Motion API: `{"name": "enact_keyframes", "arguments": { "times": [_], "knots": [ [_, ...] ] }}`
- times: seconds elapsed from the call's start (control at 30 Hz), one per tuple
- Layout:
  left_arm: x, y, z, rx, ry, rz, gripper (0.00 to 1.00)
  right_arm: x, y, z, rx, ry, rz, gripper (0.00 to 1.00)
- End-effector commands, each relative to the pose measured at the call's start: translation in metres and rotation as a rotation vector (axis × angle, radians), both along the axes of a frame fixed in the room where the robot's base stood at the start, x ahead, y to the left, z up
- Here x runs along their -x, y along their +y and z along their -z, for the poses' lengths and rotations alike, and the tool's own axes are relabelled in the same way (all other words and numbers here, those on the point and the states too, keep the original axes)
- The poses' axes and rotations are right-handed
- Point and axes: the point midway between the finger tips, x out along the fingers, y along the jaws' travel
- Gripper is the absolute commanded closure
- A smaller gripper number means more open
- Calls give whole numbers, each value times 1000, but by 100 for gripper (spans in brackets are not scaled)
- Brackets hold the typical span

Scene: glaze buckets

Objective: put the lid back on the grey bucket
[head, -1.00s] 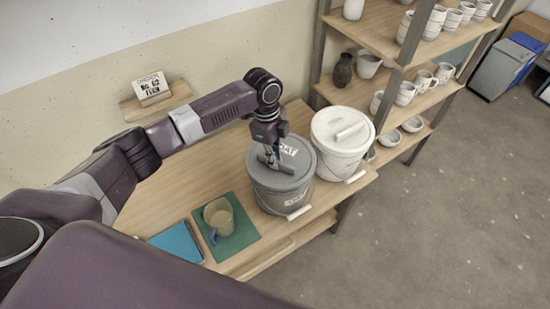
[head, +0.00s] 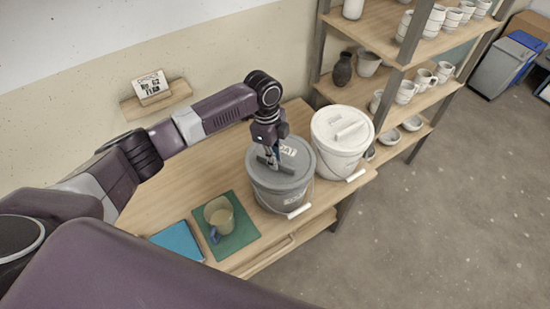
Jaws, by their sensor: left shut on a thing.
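The grey bucket (head: 272,197) stands on the wooden table, its wire handle with a white grip hanging at the front. Its grey lid (head: 300,165) lies over the bucket's mouth and looks about level. Whether it is fully seated all round I cannot tell from this angle. My left gripper (head: 271,167) points down over the lid and is shut on the lid's grey bar handle, left of the printed label. My right gripper is not in view.
A white bucket (head: 338,160) with its own lid stands close at the right. A green mat (head: 238,241) with a mug (head: 220,215) and a blue book (head: 178,241) lie left of the grey bucket. Shelves of pottery (head: 400,75) rise behind right. The table's back left is clear.

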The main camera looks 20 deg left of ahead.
Motion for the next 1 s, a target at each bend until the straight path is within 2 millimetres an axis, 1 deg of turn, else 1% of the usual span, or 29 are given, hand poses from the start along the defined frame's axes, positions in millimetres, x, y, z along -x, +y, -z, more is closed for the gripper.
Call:
{"name": "enact_keyframes", "arguments": {
  "times": [0.37,0.4,0.57,0.77,0.9,0.93,1.0],
  "knots": [
    [0,0,0,0,-1,1,100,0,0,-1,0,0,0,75],
    [0,0,0,0,-1,1,88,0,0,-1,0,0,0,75],
    [0,0,0,0,-1,1,71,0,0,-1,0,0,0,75],
    [0,0,0,0,-1,1,71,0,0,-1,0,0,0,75],
    [0,0,1,-1,0,1,55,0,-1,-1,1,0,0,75],
    [0,0,1,-1,0,1,53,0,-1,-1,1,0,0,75],
    [0,0,1,-1,0,1,53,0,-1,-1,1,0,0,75]
  ]
}}
